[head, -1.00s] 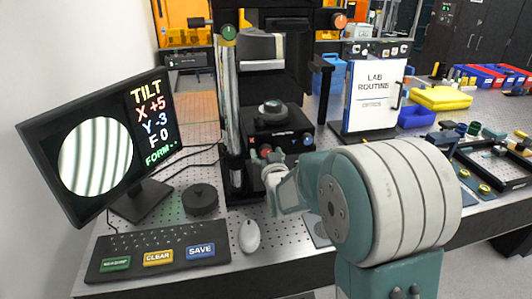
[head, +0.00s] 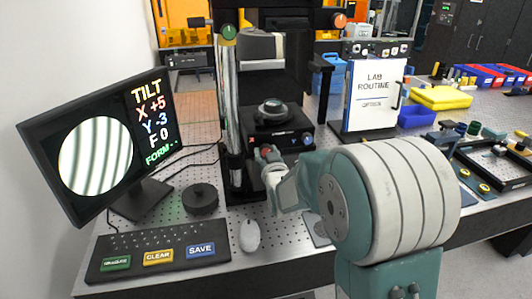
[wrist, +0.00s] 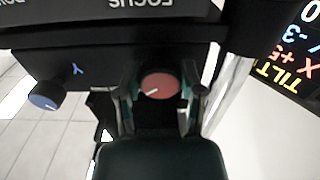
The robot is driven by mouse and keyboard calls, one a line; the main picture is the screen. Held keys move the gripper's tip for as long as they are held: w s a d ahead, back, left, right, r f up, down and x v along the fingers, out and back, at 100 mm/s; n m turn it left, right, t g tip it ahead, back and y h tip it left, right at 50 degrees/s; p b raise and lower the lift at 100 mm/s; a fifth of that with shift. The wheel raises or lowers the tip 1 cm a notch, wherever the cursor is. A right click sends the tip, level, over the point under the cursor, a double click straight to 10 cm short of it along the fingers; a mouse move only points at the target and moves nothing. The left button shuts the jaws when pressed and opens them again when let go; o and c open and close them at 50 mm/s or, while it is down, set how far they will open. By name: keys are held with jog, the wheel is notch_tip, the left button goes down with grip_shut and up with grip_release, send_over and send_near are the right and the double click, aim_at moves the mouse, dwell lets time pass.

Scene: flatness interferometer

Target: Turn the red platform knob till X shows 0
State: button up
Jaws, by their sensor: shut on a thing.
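The red platform knob (wrist: 160,85) is round with a pale pointer line. It sits on the front of the black platform, under the word FOCUS in the wrist view. My gripper (wrist: 160,95) is shut on the knob, with one finger on each side of it. In the head view the red knob (head: 267,151) shows just past my gripper (head: 270,162), partly hidden by it. The monitor (head: 109,142) reads TILT X +5, Y -3, F 0, FORM --, beside a round picture of slightly slanted dark and light fringes.
A blue knob (wrist: 45,94) marked Y sits beside the red one. An orange knob (head: 340,21) and a green knob (head: 229,33) are higher on the instrument. A keyboard (head: 158,251), mouse (head: 250,235) and dark round puck (head: 200,199) lie in front on the perforated table.

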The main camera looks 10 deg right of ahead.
jog(key=n, duration=0.5)
jog(key=shift+r, duration=0.1)
jog(key=n, duration=0.5)
jog(key=shift+n, duration=0.3)
dwell(0.3)
jog(key=o, duration=1.2)
jog(key=shift+w+a, duration=0.1)
jog(key=shift+a, duration=0.05)
jog(key=shift+s, duration=0.4)
jog(key=s, duration=1.1)
jog(key=shift+s, duration=0.1)
